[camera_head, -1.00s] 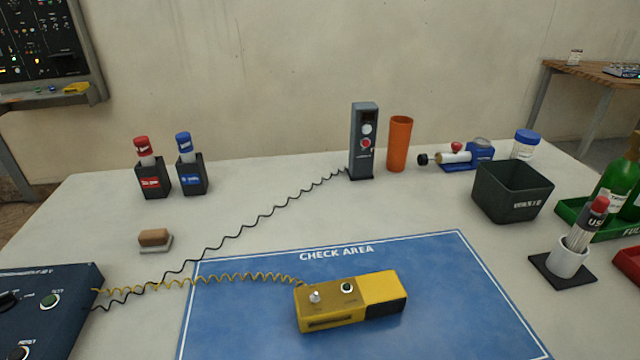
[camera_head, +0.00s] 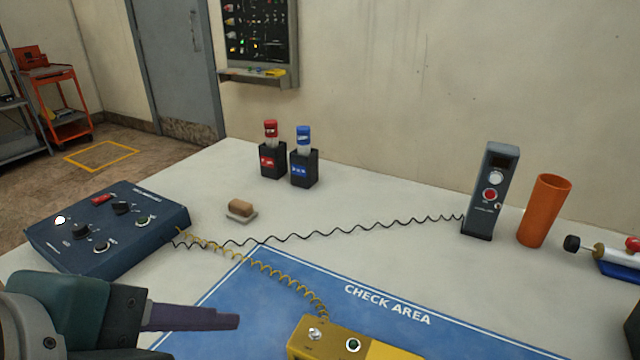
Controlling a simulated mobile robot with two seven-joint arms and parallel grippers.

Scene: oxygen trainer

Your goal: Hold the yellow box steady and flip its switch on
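The yellow box (camera_head: 382,349) lies on the blue check-area mat (camera_head: 300,270) at the bottom edge of the view, and its near part is cut off. Its top carries a small silver switch (camera_head: 315,334) and a dark green round button or lamp (camera_head: 353,345). I cannot tell the switch's position. A coiled yellow cord runs from the box to the dark blue control panel (camera_head: 75,215). My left gripper (camera_head: 236,321) comes in at the lower left, to the left of the box and apart from it. Its fingers overlap in view, so its opening is unclear. My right gripper is out of view.
A coiled black cord (camera_head: 340,230) crosses the table from the panel to a grey upright device (camera_head: 488,190). An orange cup (camera_head: 545,210) stands beside it. A brown block (camera_head: 241,207) and red and blue markers in black holders (camera_head: 272,160) stand farther back.

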